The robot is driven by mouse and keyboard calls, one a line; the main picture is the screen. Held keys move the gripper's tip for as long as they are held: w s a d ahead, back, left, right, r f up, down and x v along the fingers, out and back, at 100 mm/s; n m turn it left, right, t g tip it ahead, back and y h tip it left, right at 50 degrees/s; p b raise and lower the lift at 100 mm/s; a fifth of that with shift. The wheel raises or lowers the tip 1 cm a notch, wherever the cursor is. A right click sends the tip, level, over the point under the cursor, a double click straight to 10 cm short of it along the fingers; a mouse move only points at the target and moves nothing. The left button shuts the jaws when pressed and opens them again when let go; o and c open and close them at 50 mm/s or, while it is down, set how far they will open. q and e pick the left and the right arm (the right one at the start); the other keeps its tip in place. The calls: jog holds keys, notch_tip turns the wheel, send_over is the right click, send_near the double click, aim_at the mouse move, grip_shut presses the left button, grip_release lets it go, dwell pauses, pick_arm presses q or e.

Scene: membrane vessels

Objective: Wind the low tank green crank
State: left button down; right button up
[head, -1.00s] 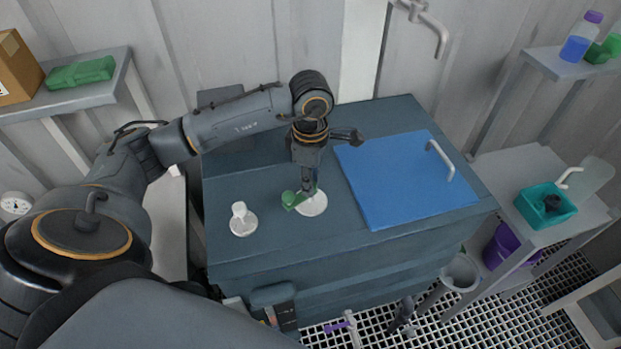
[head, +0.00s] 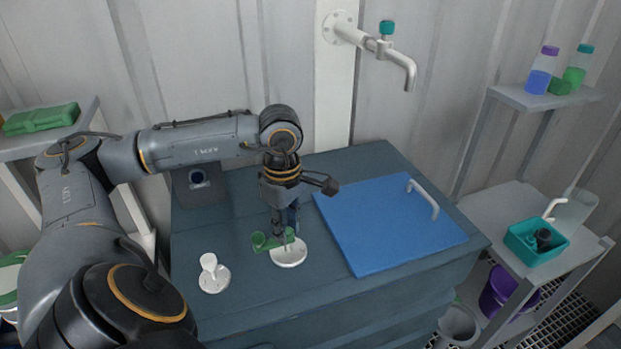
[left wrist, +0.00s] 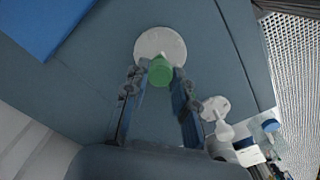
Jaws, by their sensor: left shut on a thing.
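The green crank (head: 262,242) sits on a white round base (head: 289,257) on the dark blue tank top (head: 330,281). My left gripper (head: 284,238) points down from above and is shut on the crank. Part of the crank sticks out to the left of the fingers. In the left wrist view the green crank (left wrist: 160,74) shows between the two fingers (left wrist: 160,68), with the white base (left wrist: 160,45) behind it. The fingers hide part of the crank. My right gripper is not in view.
A white knob (head: 211,272) stands on the tank top left of the crank. A blue lid (head: 385,220) with a white handle lies to the right. A pipe with a teal-knobbed tap (head: 386,45) is on the wall behind. A teal bin (head: 537,241) stands on the right shelf.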

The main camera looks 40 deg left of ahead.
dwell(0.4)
pick_arm(q)
jog(key=c, duration=1.1)
grip_release()
jog(key=shift+r, duration=0.1)
notch_tip(320, 180, up, 12)
jog(key=shift+f, duration=0.1)
jog(key=shift+f, duration=0.1)
